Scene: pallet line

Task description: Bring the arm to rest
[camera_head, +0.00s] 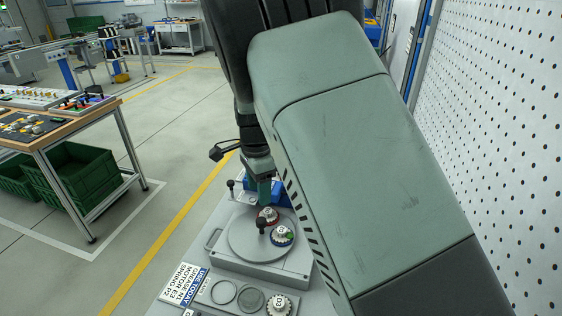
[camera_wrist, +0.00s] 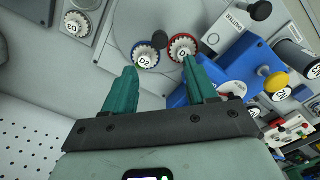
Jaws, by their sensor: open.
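My gripper (camera_wrist: 160,72) is open, with two green fingers apart and nothing between them in the wrist view. In the head view, my gripper (camera_head: 264,190) hangs above the back of a round grey plate (camera_head: 240,243), and my arm hides part of the station. On that plate sit a red-rimmed part (camera_head: 268,214) and a blue-rimmed part (camera_head: 282,236). The wrist view also shows the red-rimmed part (camera_wrist: 183,48) near the right fingertip and the blue-rimmed part (camera_wrist: 146,55), marked D2, beyond the left fingertip. Both stand apart from the fingers as far as I can see.
A white toothed part (camera_head: 278,305) sits at the front, beside empty round seats (camera_head: 223,292). A black knob (camera_head: 262,225) stands on the plate. A blue block (camera_wrist: 240,70) lies right of my fingers in the wrist view. A perforated wall (camera_head: 500,130) borders the right.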

